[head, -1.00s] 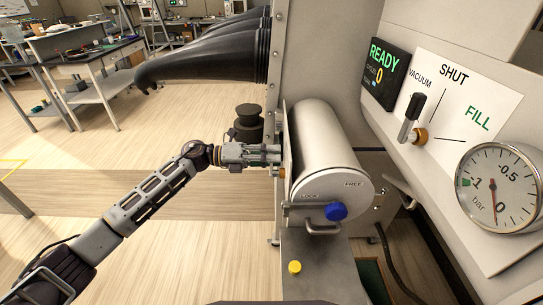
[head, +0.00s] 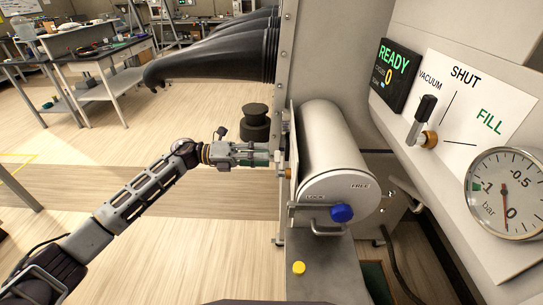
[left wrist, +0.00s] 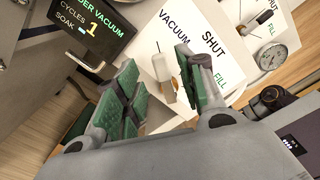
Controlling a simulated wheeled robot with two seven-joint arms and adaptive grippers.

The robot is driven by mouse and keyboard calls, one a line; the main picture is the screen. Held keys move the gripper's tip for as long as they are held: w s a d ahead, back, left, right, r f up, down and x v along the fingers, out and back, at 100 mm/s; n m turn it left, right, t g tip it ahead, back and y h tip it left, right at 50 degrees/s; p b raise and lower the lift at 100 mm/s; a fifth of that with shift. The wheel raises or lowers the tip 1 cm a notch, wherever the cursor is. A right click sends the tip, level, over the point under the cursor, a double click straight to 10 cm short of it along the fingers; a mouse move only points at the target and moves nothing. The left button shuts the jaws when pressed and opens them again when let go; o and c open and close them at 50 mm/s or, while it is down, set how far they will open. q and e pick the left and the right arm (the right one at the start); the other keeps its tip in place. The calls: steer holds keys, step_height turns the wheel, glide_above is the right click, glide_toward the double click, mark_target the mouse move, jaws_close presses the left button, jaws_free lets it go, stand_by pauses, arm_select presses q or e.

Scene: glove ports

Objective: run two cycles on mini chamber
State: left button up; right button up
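In the left wrist view a small panel marked VACUUM, SHUT and FILL carries a pale lever (left wrist: 160,66) beside the word VACUUM. A dark display (left wrist: 88,28) next to it reads UNDER VACUUM, CYCLES 1, SOAK. My left gripper (left wrist: 162,92) is open, its green-padded fingers on either side of the lever, apart from it in the picture. In the head view my left gripper (head: 266,156) is left of the white cylindrical chamber (head: 326,145), near the edge of its side plate. The small panel's face is hidden there. My right gripper is not in view.
A larger panel has its own lever (head: 424,112), a READY display (head: 394,72) showing 0, and a gauge (head: 505,195). Black gloves (head: 215,58) jut out above my left arm. The chamber's end has a blue knob (head: 342,213); a yellow button (head: 299,268) sits below.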

arm_select(q)
steer(key=a, duration=0.7)
stand_by(1.5)
